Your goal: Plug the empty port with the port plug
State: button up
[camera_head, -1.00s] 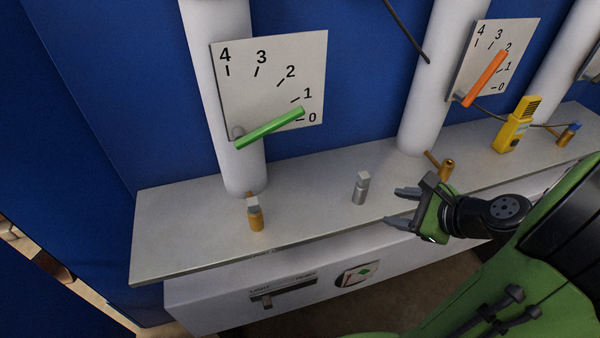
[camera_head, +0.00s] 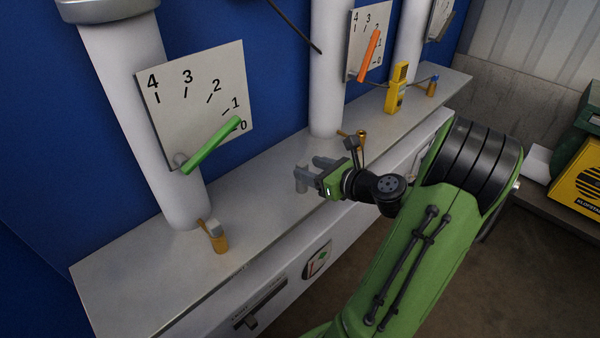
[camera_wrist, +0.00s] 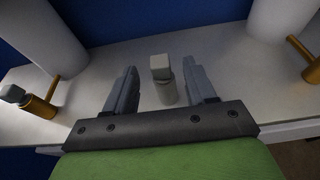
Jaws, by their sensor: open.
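The port plug (camera_wrist: 164,88), a grey cylinder with a paler square top, stands upright on the shelf in the wrist view. My gripper (camera_head: 309,170) is open, with a finger on each side of the plug. The plug is closer to the right finger, and I cannot tell whether they touch. In the head view, the fingers make the plug hard to pick out. The empty port (camera_head: 361,140) is a brass fitting with no cap at the foot of the middle white column. It also shows at the right edge of the wrist view (camera_wrist: 312,70).
A brass port (camera_head: 220,242) with a grey cap is at the left column. A blue-capped port (camera_head: 433,87) and a yellow handheld device (camera_head: 397,90) are farther right. Gauge plates carry a green lever (camera_head: 211,146) and an orange lever (camera_head: 370,55). The shelf (camera_head: 125,283) is narrow.

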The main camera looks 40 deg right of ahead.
aim_at(297, 164)
jog(key=b+x, duration=0.1)
jog(key=x, duration=0.5)
jog(key=shift+f, duration=0.15)
jog(key=shift+s, duration=0.15)
